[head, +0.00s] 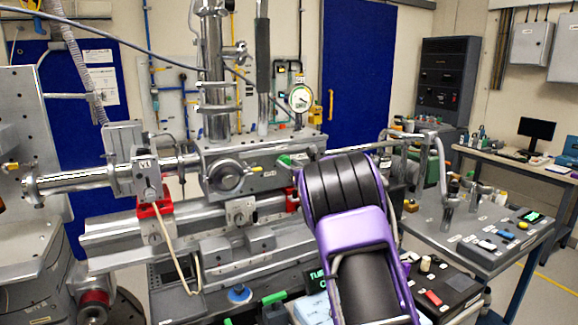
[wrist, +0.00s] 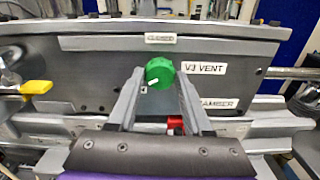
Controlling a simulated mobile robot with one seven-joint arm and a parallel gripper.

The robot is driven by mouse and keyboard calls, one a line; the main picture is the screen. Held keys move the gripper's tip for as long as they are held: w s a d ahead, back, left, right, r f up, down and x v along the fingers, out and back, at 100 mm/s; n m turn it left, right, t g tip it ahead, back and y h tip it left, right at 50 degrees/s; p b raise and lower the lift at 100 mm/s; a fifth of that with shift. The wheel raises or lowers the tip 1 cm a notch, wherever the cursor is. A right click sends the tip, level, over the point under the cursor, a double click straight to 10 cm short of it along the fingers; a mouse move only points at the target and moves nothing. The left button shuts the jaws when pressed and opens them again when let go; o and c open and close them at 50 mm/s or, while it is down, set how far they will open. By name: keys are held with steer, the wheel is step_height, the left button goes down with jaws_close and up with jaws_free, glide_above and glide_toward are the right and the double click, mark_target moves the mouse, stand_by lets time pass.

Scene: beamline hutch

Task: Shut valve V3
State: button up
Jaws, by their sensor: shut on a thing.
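The V3 valve knob (wrist: 160,73) is a round green knob on a grey panel, with a "V3 VENT" label (wrist: 205,69) to its right. A white mark on the knob points left and slightly down. My gripper (wrist: 160,80) has one finger on each side of the knob and is shut on it. A small plate reading "CLOSED" (wrist: 162,38) is above the knob. In the head view a bit of the green knob (head: 284,160) shows beside my arm, which hides my fingers there.
A yellow-handled lever (wrist: 35,87) is on the panel at the left. A "CHAMBER" label (wrist: 220,104) is partly covered by my right finger. In the head view, a dial gauge (head: 299,98) stands above the panel, and a side table with a control box (head: 500,235) is at the right.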

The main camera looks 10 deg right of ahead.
jaws_close()
